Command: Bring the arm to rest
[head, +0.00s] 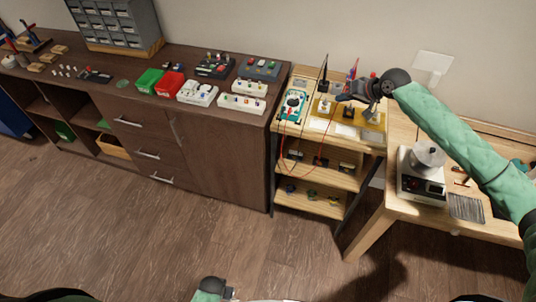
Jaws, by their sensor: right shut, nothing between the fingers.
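My right arm, in a green sleeve, reaches in from the right edge of the head view. My right gripper (345,92) is at its end, above the top of the narrow wooden shelf unit (316,178). It is shut and empty. I cannot tell how far it is above the items there. A short green and dark piece of my own arm shows at the bottom edge.
A teal meter (293,105) with red leads lies on the shelf unit. A dark cabinet (228,145) at left holds pedals, a red bin (169,84), a green bin (149,80) and a drawer organizer (118,24). A heating device (420,187) stands on the right table. The floor in front is clear.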

